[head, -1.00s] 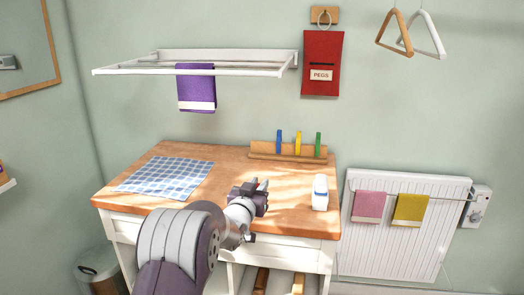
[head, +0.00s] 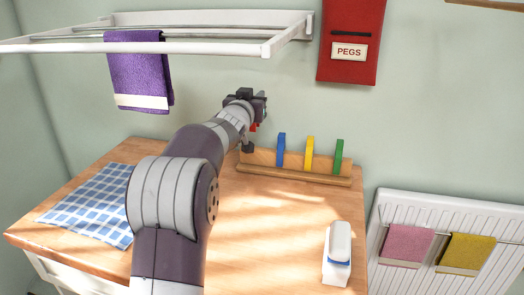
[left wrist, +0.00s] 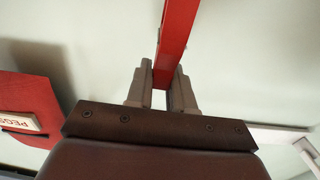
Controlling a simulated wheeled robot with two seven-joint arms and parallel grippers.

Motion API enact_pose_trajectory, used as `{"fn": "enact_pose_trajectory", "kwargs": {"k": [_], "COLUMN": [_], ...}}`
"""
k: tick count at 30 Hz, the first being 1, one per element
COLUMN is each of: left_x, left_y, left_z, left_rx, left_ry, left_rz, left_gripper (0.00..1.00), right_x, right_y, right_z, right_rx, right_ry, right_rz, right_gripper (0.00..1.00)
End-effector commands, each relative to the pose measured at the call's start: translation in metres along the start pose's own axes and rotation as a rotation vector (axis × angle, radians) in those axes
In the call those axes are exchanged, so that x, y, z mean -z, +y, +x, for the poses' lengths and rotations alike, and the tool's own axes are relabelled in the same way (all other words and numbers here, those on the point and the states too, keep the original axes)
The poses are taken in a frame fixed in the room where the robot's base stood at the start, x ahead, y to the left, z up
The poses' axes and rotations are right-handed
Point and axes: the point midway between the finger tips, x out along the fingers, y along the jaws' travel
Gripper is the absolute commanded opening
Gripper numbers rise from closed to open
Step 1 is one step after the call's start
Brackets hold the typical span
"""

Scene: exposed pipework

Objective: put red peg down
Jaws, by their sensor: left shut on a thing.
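My left gripper (head: 258,103) is raised near the back wall, above the left end of the wooden peg rack (head: 262,170). It is shut on the red peg, which shows as a small red bit (head: 253,127) below the jaws. In the left wrist view the red peg (left wrist: 175,40) is a long bar between the two fingers (left wrist: 162,82). Blue (head: 281,150), yellow (head: 310,153) and green (head: 339,157) pegs stand upright in the rack. My arm and gripper hide part of the rack's left end. My right gripper is not in view.
A white drying rack (head: 190,48) with a purple towel (head: 138,75) hangs at upper left. A red PEGS bag (head: 350,25) hangs at upper right. A white bottle (head: 338,250) and a checked cloth (head: 90,205) are on the wooden table (head: 255,235).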

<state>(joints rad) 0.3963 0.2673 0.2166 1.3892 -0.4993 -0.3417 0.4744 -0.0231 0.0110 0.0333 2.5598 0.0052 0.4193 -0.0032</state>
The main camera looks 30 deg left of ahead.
Motion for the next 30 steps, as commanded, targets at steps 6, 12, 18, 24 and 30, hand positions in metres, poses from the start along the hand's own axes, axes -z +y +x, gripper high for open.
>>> {"fn": "enact_pose_trajectory", "kwargs": {"k": [6,12,18,24,30], "left_x": [0.001,-0.018,-0.068,-0.094,-0.096], "left_y": [-0.001,-0.001,0.0,0.0,-0.001], "left_z": [0.0,0.0,0.0,0.0,0.0], "left_rx": [0.002,0.001,0.001,0.001,0.001], "left_ry": [0.0,-0.003,-0.004,-0.001,-0.001], "left_rz": [0.0,-0.002,-0.003,-0.001,-0.001], "left_gripper": [0.0,0.0,0.0,0.0,0.0], "right_x": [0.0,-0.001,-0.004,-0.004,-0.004], "right_y": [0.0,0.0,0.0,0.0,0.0], "right_z": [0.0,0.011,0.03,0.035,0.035], "right_rx": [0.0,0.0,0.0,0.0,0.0], "right_ry": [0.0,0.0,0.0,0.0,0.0], "right_rz": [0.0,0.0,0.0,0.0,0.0], "right_gripper": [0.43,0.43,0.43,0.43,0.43]}}
